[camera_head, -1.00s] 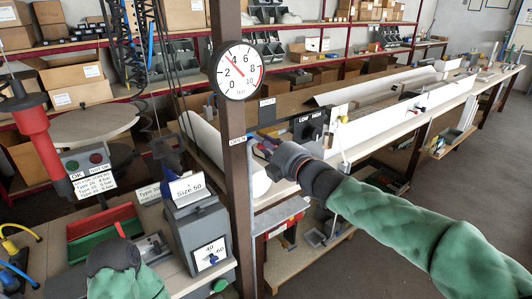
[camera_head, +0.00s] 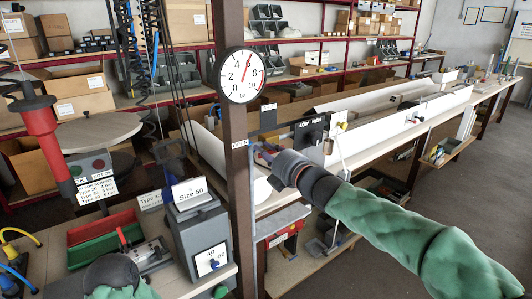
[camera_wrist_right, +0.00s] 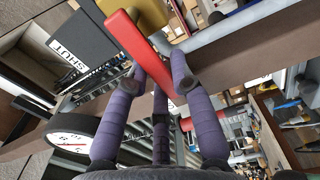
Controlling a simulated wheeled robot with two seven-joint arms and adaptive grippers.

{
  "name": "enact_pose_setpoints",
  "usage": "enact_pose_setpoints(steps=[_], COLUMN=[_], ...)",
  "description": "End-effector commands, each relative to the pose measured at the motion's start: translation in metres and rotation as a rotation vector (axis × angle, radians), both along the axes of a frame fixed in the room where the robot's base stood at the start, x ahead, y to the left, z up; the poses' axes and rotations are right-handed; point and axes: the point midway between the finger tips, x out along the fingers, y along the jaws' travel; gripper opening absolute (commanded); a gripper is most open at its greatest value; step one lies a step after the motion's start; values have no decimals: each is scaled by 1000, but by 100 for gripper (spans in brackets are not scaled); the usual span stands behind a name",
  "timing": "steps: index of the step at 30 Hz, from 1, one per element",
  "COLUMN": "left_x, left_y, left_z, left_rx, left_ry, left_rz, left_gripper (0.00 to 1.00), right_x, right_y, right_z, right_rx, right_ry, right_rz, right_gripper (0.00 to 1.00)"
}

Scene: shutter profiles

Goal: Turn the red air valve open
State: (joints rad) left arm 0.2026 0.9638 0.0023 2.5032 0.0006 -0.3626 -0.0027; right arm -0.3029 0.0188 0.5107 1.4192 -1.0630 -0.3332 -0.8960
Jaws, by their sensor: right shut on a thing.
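The red valve handle (camera_wrist_right: 138,48) is a flat red lever in the right wrist view, running at a slant beside a yellow body. My right gripper (camera_wrist_right: 163,82) has its purple fingers closed around the handle's lower end. In the head view my right gripper (camera_head: 264,156) is at the brown post, and its wrist hides most of the valve. The pressure gauge (camera_head: 242,75) hangs above on the post, its needle pointing up and slightly right, near 5. My left wrist (camera_head: 112,272) is at the bottom left; its fingers are hidden.
A SHUT label (camera_wrist_right: 68,50) is near the handle, and a small OPEN label (camera_head: 240,144) is on the post (camera_head: 236,200). A LOW/HIGH switch box (camera_head: 312,132) stands right behind my right wrist.

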Motion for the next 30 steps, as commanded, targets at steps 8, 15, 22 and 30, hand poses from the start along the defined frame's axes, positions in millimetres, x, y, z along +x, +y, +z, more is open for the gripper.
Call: enact_pose_setpoints(steps=[8, 15, 22, 30], left_x=[0, 0, 0, 0], left_y=[0, 0, 0, 0], left_z=[0, 0, 0, 0], left_rx=[0, 0, 0, 0], left_ry=[0, 0, 0, 0], left_rz=[0, 0, 0, 0], left_gripper=[0, 0, 0, 0], right_x=[0, -1, -18, -59], right_y=[1, -1, -14, -43], right_z=[-1, 0, 0, 0], right_rx=[-2, -1, 0, 0], right_ry=[1, 1, 0, -1], right_rz=[1, 0, 0, -2], right_gripper=[49, 49, 49, 49])
